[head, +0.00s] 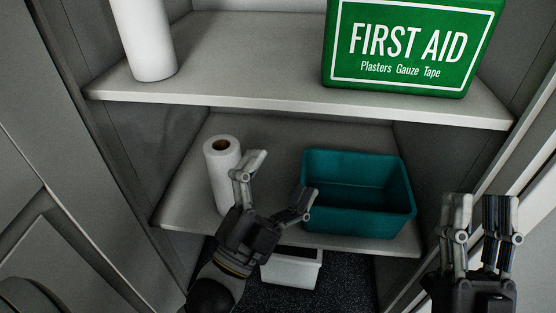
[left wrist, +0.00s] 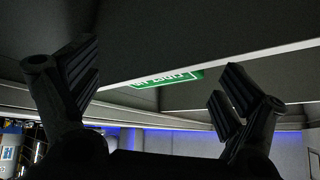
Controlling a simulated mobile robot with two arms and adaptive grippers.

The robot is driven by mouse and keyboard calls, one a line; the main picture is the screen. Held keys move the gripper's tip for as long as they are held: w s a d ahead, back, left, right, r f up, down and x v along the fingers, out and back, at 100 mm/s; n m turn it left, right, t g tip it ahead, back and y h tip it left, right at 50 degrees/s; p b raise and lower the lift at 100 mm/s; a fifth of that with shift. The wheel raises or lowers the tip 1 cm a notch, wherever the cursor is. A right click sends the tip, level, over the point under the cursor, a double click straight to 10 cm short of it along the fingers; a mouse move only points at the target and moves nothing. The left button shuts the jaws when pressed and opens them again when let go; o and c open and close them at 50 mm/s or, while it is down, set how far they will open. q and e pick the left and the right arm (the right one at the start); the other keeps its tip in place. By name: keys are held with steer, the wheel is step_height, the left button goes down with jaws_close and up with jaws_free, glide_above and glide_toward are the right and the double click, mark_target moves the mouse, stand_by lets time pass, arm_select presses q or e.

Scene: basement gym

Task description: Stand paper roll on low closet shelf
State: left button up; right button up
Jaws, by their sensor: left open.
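A white paper roll (head: 222,178) with a brown core stands upright on the low closet shelf (head: 185,200), toward its left side. My left gripper (head: 283,183) is open in front of that shelf, just right of the roll. Its left finger overlaps the roll's right edge in the head view; whether they touch is unclear. In the left wrist view the two fingers (left wrist: 155,95) are spread with nothing held between them. My right gripper (head: 478,210) is at the right, outside the shelf, with its fingers close together and nothing visible in them.
A teal bin (head: 358,215) stands on the low shelf, right of my left gripper. The upper shelf (head: 250,85) holds a white cylinder (head: 145,40) and a green first aid box (head: 410,45). A white container (head: 292,270) sits below the low shelf.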

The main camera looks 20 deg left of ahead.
arm_select(q)
steer(key=s+r+n+t+h, duration=0.1)
steer(key=s+r+n+t, duration=0.1)
steer(key=r+n, duration=0.4)
steer(key=s+n, duration=0.1)
steer(key=n, duration=0.3)
steer(key=shift+d+t+h, duration=0.3)
steer(key=shift+d+h, duration=0.1)
steer(key=shift+f+h, duration=0.1)
steer(key=shift+h, duration=0.2)
